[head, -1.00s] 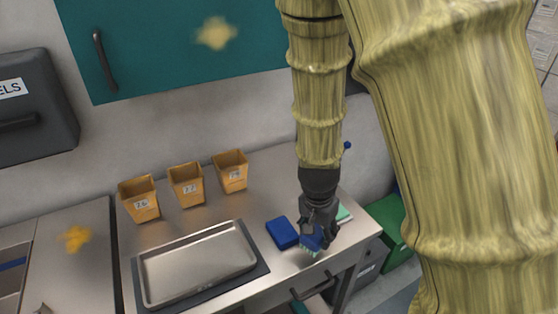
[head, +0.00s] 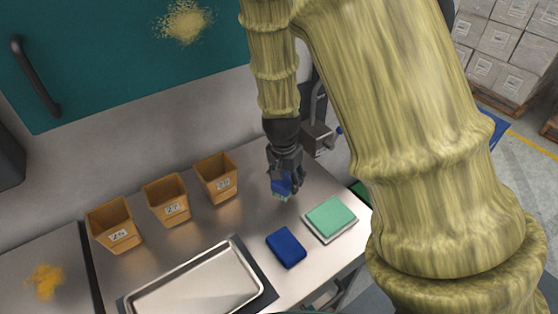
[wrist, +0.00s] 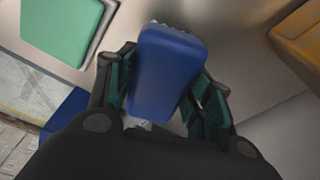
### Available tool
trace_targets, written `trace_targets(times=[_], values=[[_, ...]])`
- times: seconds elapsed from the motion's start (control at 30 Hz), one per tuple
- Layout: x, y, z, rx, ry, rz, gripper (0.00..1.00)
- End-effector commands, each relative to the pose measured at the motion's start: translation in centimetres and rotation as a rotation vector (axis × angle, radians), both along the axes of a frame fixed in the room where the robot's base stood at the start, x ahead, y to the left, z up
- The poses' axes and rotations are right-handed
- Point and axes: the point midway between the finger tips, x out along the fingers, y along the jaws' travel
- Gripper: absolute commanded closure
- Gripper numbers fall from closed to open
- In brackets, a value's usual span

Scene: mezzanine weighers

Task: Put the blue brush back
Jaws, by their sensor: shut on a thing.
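The blue brush (head: 281,183) has a blue block body with pale green bristles at its lower edge. My gripper (head: 284,176) is shut on it and holds it over the steel counter, right of the numbered bins. In the wrist view the brush's blue body (wrist: 167,75) sits between my two fingers (wrist: 160,92), with a little of the green bristle edge showing at its far end. Whether the bristles touch the counter I cannot tell.
A blue block (head: 286,247) and a green pad on a pale tray (head: 330,218) lie on the counter. Yellow bins (head: 216,179) stand along the wall, and a metal tray (head: 199,284) lies in front. A grey fixture (head: 318,138) stands behind my gripper. Powder smears mark the teal cabinet (head: 130,60).

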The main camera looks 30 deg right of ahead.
Motion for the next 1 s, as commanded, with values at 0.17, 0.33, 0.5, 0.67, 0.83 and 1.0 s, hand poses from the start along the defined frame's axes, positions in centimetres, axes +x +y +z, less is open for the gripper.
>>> trace_targets(times=[0.17, 0.33, 0.5, 0.67, 0.83, 1.0], values=[[3.4, -1.0, 0.0, -0.001, 0.001, 0.001, 0.71], [6.6, -1.8, -0.3, 0.0, 0.0, 0.002, 0.71], [9.0, -2.5, -0.6, 0.0, 0.0, 0.003, 0.71], [10.0, -2.8, -0.9, 0.001, 0.001, 0.003, 0.71], [10.1, -2.8, -1.4, 0.002, 0.001, 0.002, 0.71], [10.0, -2.9, -2.7, 0.001, 0.002, 0.002, 0.71]])
